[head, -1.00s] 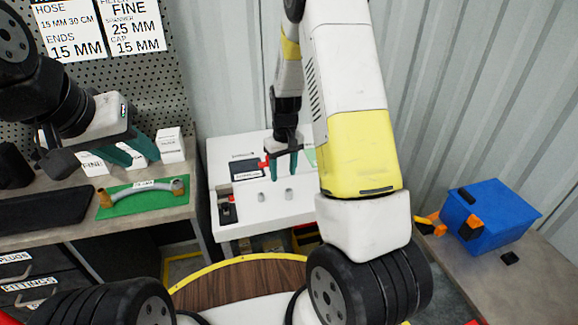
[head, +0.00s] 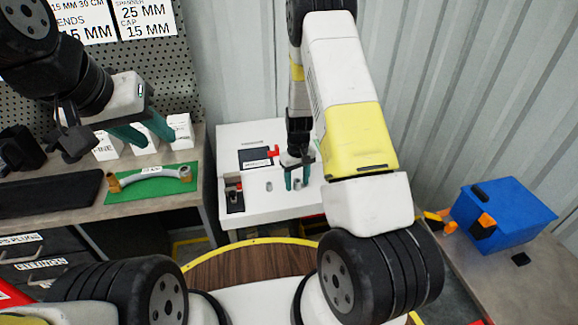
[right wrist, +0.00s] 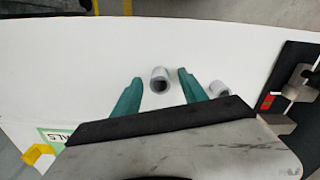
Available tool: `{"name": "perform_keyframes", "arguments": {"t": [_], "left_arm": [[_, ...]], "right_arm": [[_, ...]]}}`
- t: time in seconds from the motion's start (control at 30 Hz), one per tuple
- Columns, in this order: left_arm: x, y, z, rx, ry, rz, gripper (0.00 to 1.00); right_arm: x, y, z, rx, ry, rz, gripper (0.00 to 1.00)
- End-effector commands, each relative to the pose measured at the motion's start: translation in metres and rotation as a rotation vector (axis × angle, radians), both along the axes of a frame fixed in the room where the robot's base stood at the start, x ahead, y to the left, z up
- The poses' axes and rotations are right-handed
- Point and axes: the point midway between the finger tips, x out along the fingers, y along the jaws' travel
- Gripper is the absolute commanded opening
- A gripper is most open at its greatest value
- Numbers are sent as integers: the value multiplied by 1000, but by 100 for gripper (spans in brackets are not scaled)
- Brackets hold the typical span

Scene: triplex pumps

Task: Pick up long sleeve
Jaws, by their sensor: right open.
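Two short grey sleeves stand on the white table (head: 262,212). One sleeve (right wrist: 159,80) is between my right gripper's fingertips in the right wrist view and looks the longer of the two; clear gaps show on both sides of it. The other sleeve (right wrist: 218,89) is just outside the right-hand finger; it also shows in the head view (head: 268,186). My right gripper (head: 297,179) is open, pointing down over the table, and it also shows in the right wrist view (right wrist: 160,92). My left gripper (head: 146,132) is open and empty above the left workbench.
A black fixture with red parts (head: 234,194) stands on the white table left of the sleeves. On the left bench are a green mat (head: 150,184) with a hose and white boxes (head: 180,130). A blue bin (head: 505,215) sits on the right bench.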

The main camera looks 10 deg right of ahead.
Motion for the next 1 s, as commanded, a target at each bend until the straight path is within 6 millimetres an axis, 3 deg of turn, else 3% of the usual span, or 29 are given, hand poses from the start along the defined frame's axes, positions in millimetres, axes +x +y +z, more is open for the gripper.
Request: {"name": "perform_keyframes", "arguments": {"t": [0.1, 0.37, 0.77, 1.0], "left_arm": [[0, 0, 0, 0, 0, 0, 36], [0, 0, 0, 0, 0, 0, 36], [0, 0, 0, 0, 0, 0, 36], [0, 0, 0, 0, 0, 0, 36]], "right_arm": [[0, 0, 0, 0, 0, 0, 48], [0, 0, 0, 0, 1, 0, 0], [0, 0, 4, 0, 0, 0, 0], [0, 1, 27, 1, -2, 0, 0]]}}
